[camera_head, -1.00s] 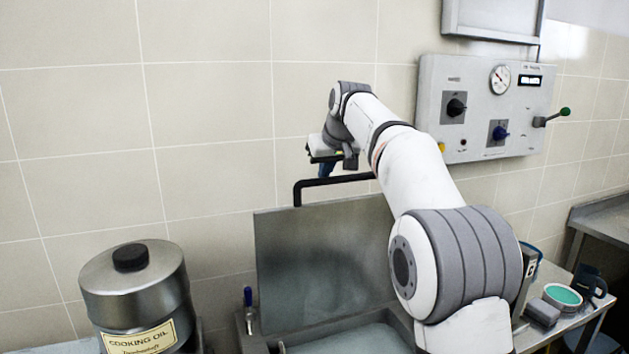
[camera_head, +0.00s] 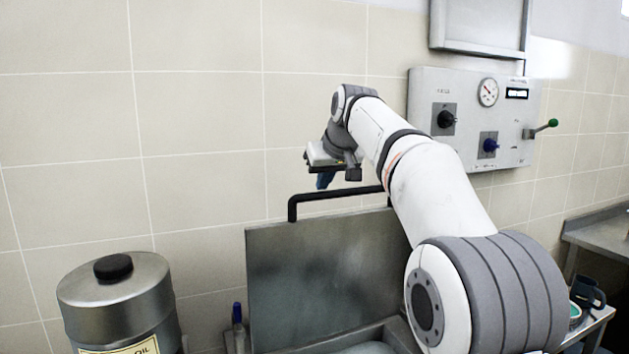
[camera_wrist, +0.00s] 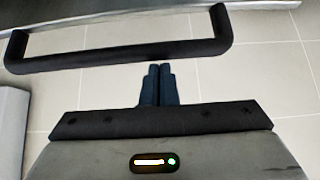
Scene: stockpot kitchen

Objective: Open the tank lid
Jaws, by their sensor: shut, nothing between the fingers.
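The tank lid (camera_head: 315,275) is a grey metal panel standing upright against the tiled wall, hinged open above the tank (camera_head: 385,335). Its black bar handle (camera_head: 330,194) runs along the lid's top edge and also crosses the top of the wrist view (camera_wrist: 120,57). My gripper (camera_head: 324,181) is above the handle in the head view. In the wrist view my gripper (camera_wrist: 160,68) has its two blue fingers together and empty, with the tips close to the bar. I cannot tell whether they touch it. My arm hides the lid's right part.
A cooking oil canister (camera_head: 115,300) with a black knob stands at lower left. A small blue-capped bottle (camera_head: 238,325) stands beside the lid. A control panel (camera_head: 470,115) with knobs and a gauge is on the wall at right. A dark mug (camera_head: 587,292) sits at lower right.

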